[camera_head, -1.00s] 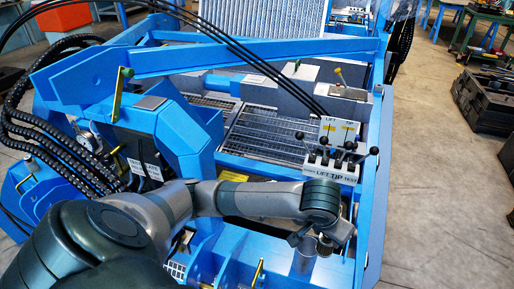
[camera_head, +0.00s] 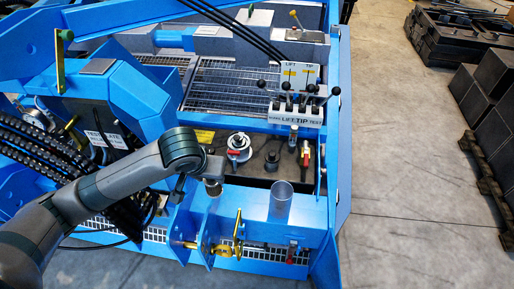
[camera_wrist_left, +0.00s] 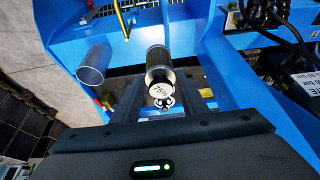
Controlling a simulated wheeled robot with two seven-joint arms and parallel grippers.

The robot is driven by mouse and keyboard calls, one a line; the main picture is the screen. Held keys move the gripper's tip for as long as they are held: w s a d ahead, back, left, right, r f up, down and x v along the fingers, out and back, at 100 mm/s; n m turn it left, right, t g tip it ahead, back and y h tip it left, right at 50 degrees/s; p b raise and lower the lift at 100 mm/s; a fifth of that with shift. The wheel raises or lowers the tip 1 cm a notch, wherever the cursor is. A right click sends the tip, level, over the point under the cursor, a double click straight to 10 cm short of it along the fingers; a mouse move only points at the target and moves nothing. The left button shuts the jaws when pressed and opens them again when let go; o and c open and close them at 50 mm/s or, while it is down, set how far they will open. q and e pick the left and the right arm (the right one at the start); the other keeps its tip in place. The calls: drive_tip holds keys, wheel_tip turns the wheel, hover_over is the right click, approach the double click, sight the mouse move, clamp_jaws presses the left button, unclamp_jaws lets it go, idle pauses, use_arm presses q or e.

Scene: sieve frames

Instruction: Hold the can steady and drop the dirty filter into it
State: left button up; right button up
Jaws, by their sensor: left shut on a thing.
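The can (camera_head: 280,203) is a grey open-topped cylinder standing on the blue front ledge. It also shows in the left wrist view (camera_wrist_left: 93,62), apart from the filter. My left gripper (camera_head: 211,178) is left of the can and shut on the dirty filter (camera_wrist_left: 160,72), a dark cylinder with pale ends and handwriting on the near end. In the head view only a small part of the filter (camera_head: 213,188) shows below the gripper. My right gripper is not in view, and nothing holds the can.
Behind the ledge is a dark recess with a white-ringed fitting (camera_head: 238,148), a black cap (camera_head: 272,160) and a red-handled valve (camera_head: 305,153). A lever block (camera_head: 296,114) stands above it. A brass-coloured latch (camera_head: 238,235) rises in front.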

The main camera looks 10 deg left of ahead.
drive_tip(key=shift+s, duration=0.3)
